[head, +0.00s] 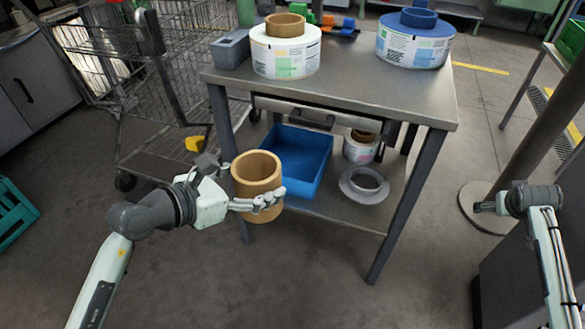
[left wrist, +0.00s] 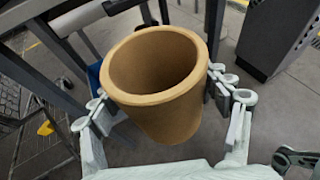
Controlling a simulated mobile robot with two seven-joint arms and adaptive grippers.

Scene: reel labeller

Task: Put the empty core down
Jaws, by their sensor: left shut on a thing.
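The empty core (head: 257,172) is a brown cardboard tube, upright with its open top showing. My left gripper (head: 257,190) is shut on it, a finger on each side, and holds it in front of the steel table. In the left wrist view the core (left wrist: 158,95) fills the middle, between the fingers of the left gripper (left wrist: 165,103). It is hollow and empty. My right gripper (head: 490,207) is at the right, away from the table; its fingers are too small to read.
The steel table (head: 350,88) carries a white label reel (head: 286,58), a blue reel (head: 414,47) and a grey box (head: 231,50). Its lower shelf (head: 335,212) holds a blue bin (head: 308,140), a small reel (head: 357,150) and a grey ring (head: 352,190). A wire cart (head: 150,120) stands left.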

